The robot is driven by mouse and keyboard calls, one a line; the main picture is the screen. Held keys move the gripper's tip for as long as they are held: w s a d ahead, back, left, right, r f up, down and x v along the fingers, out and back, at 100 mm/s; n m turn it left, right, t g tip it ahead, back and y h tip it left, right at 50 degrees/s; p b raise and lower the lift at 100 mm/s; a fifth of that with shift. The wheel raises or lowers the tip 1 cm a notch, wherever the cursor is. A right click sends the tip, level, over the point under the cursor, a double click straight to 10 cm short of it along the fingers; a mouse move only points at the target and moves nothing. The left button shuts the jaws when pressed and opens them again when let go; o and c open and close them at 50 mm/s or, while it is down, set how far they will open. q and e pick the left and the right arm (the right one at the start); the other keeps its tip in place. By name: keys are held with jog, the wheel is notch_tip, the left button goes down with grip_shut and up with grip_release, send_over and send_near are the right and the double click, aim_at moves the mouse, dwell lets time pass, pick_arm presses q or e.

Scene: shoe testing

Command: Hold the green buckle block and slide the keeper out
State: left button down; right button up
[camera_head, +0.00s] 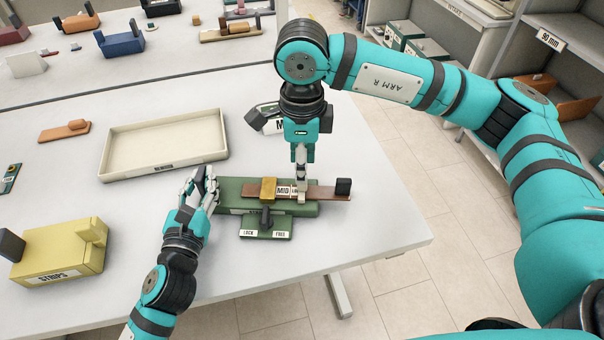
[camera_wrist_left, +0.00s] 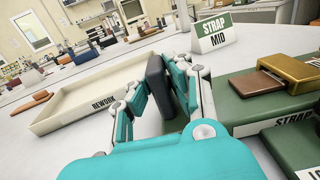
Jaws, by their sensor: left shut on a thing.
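The green buckle block (camera_head: 230,190) lies on the white table. A brown strip (camera_head: 325,192) with a MID label runs along it, through a brass-coloured piece (camera_head: 268,188), and ends in a black knob (camera_head: 343,186) at the right. I cannot tell which part is called the keeper. My left gripper (camera_head: 208,185) is shut on the dark upright grip (camera_wrist_left: 157,85) at the block's left end. My right gripper (camera_head: 302,187) points down at the strip, right of the MID label; whether its fingers are shut is unclear.
A LOCK/FREE plate (camera_head: 265,233) with a dark lever sits at the block's front. An empty cream REWORK tray (camera_head: 165,166) stands behind left. A STRAP MID sign (camera_wrist_left: 213,31) stands behind the block. A yellow STRIPS block (camera_head: 62,252) is at left. The table's right side is clear.

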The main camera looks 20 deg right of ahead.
notch_tip(320, 180, up, 7)
jog(key=shift+r, duration=0.15)
dwell(0.4)
pick_arm(q)
jog(key=c, duration=1.2)
grip_release()
jog(key=shift+s, duration=0.1)
